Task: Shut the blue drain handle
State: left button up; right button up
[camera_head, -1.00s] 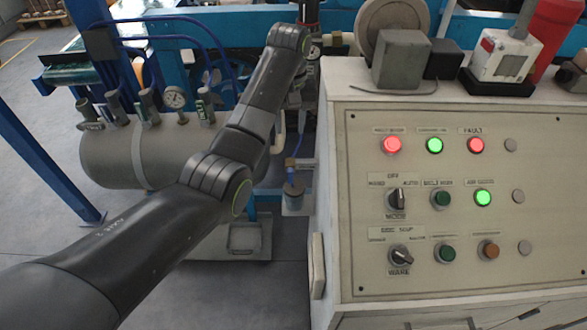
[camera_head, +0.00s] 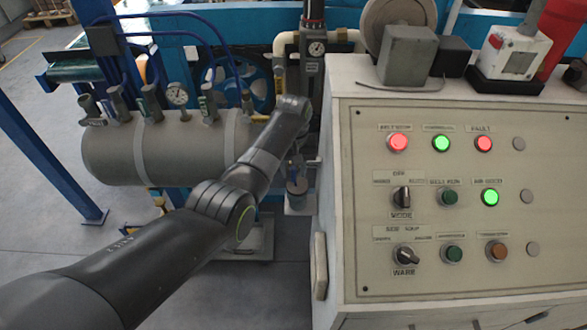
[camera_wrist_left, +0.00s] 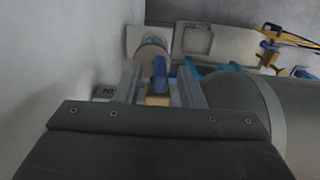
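The blue drain handle (camera_wrist_left: 160,68) shows in the left wrist view, between the two fingers of my left gripper (camera_wrist_left: 160,86). A brass-coloured fitting (camera_wrist_left: 157,100) shows just below it. The fingers are spread apart, one on each side of the handle; I see a gap to each finger and no clear contact. In the head view my left arm reaches down between the grey tank and the control cabinet. The gripper (camera_head: 298,152) is small and partly hidden there, and the handle cannot be made out. My right gripper is in neither view.
The control cabinet (camera_head: 450,215) stands close to the right of my left arm. The grey tank (camera_head: 180,150), with valves and a gauge on top, lies to the left. A round cup (camera_head: 297,188) sits below the gripper. The floor in front of the tank is open.

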pick_arm(q)
jog(key=shift+f, duration=0.15)
jog(key=shift+c, duration=0.3)
grip_shut()
jog(key=shift+d+y+b, duration=0.2)
jog(key=shift+y+b, duration=0.3)
jog(key=shift+y, duration=0.2)
jog(key=shift+o, duration=0.3)
grip_release()
notch_tip(320, 180, up, 8)
jog(key=shift+d+f, duration=0.25)
jog(key=shift+d, duration=0.2)
